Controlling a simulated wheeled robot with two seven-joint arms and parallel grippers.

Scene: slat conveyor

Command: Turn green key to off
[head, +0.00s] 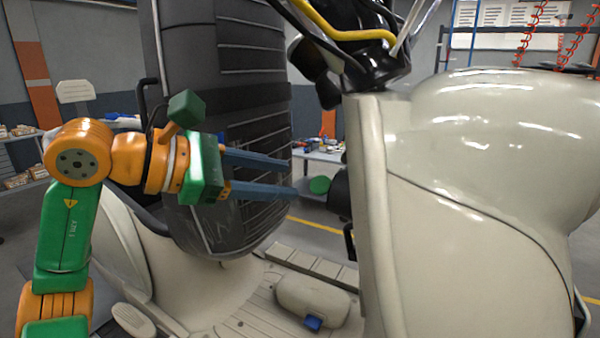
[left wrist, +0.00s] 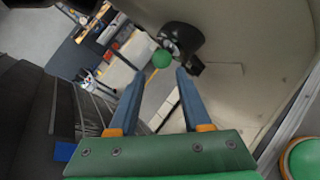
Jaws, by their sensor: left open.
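The green key (head: 320,185) is a round green head on a black lock housing (head: 340,193) at the inner side of the cream scooter's front shield. In the left wrist view the key (left wrist: 162,59) shows just beyond the fingertips, between them, with the black housing (left wrist: 182,40) behind it. My left gripper (head: 292,176) is open, with its blue fingers pointing at the key from the left. It looks empty and a little short of the key. In the left wrist view the gripper (left wrist: 160,72) has its fingers spread apart. My right gripper is not in view.
The cream scooter front shield (head: 372,230) stands right of the key. A large dark ribbed seat or tyre-like part (head: 235,100) rises behind my left gripper. The scooter floorboard (head: 265,290) lies below. A workbench (head: 318,157) stands behind.

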